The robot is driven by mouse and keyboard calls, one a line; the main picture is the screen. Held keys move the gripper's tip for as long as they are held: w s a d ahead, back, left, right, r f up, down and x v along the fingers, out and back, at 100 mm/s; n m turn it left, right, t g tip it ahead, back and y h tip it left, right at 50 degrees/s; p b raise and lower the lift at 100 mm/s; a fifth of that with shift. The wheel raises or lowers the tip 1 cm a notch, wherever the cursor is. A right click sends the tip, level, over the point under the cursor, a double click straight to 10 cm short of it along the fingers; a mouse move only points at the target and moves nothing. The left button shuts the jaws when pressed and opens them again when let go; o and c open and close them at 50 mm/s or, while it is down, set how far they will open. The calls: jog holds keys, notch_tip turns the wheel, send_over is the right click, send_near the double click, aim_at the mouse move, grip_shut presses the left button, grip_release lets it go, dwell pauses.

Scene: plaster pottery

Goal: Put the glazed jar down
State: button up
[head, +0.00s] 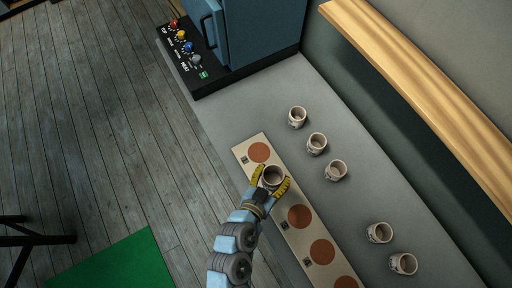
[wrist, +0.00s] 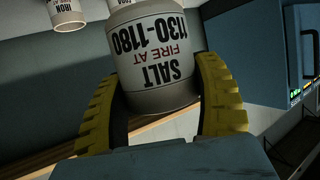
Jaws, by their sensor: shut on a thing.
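The glazed jar (head: 273,176) is a pale, open-topped jar between the yellow fingers of my gripper (head: 271,181). I cannot tell whether the jar touches the board.
Several similar jars stand on the grey counter to the right, among them one at the back (head: 298,117) and one at the front (head: 403,264). A blue cabinet (head: 258,30) with a knobbed control panel (head: 190,55) stands at the back. A wooden shelf (head: 420,85) runs along the right.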

jog(key=shift+n+y, duration=0.4)
jog(key=shift+y, duration=0.1)
jog(key=w+a+f+b, duration=0.1)
jog(key=w+f, duration=0.2)
jog(key=w, duration=0.2)
jog(key=w+a+f+b, duration=0.2)
jog(key=w+f, duration=0.1)
jog(key=w, duration=0.1)
jog(key=w+a+f+b, duration=0.1)
jog(key=w+f, duration=0.2)
jog(key=w, duration=0.2)
jog(key=shift+w+a+f+b, duration=0.2)
jog(key=shift+w+f+b, duration=0.1)
jog(key=shift+w+f, duration=0.1)
jog(key=shift+f, duration=1.55)
jog(key=shift+f+b, duration=0.2)
jog(key=shift+b, duration=0.2)
jog(key=o, duration=1.3)
jog(key=shift+c, duration=0.2)
jog(key=shift+r, duration=0.15)
